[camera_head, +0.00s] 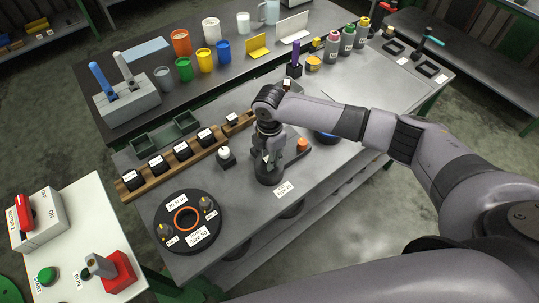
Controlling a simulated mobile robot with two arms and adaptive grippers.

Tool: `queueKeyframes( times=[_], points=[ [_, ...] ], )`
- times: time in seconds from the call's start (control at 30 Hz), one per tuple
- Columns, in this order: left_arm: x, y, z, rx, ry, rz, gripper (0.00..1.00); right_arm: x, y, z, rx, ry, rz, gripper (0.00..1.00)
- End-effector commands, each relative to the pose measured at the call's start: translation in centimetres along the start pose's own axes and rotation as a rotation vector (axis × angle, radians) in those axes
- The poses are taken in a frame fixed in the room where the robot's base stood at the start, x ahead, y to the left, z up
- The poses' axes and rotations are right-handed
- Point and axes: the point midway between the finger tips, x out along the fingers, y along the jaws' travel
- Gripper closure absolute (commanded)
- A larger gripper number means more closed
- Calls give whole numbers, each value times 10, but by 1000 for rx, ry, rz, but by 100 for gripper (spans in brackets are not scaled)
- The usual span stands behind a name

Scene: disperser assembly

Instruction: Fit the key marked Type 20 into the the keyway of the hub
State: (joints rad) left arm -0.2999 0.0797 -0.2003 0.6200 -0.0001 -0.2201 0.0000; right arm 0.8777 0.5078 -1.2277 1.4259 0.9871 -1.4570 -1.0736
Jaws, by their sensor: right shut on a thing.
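My right gripper (268,160) points down over the middle of the grey bench, its fingers shut. What it grips is hidden by the fingers and too small to make out. A dark round part (268,177), which looks like the hub, stands upright directly below the fingertips. Its keyway cannot be seen, nor whether anything touches it. A wooden rack (146,189) with several labelled dark blocks runs along the left of the bench; the labels are too small to read, so I cannot pick out Type 20. My left gripper is not in view.
A black round fixture (166,208) with an orange ring sits front left. A small dark block with a white top (225,156) and an orange-capped part (302,145) flank the gripper closely. Cups, bottles and bins line the back. The right of the bench is mostly clear.

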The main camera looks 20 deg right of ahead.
Motion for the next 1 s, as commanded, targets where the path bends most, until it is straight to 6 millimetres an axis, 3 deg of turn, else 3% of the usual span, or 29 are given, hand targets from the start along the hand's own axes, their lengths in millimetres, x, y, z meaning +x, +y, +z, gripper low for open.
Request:
queueKeyframes(
  times=[0.4, 0.43, 0.77, 1.0],
  points=[
    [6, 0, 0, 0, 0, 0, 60, 11, 0, 0, 0, 0, 1, 100],
    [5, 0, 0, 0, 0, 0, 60, 10, 0, 0, 0, 0, 2, 76],
    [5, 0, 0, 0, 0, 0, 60, 10, 0, 0, 0, 0, 1, 54],
    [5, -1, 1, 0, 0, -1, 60, 11, 0, 0, 0, 0, 0, 54]
  ],
)
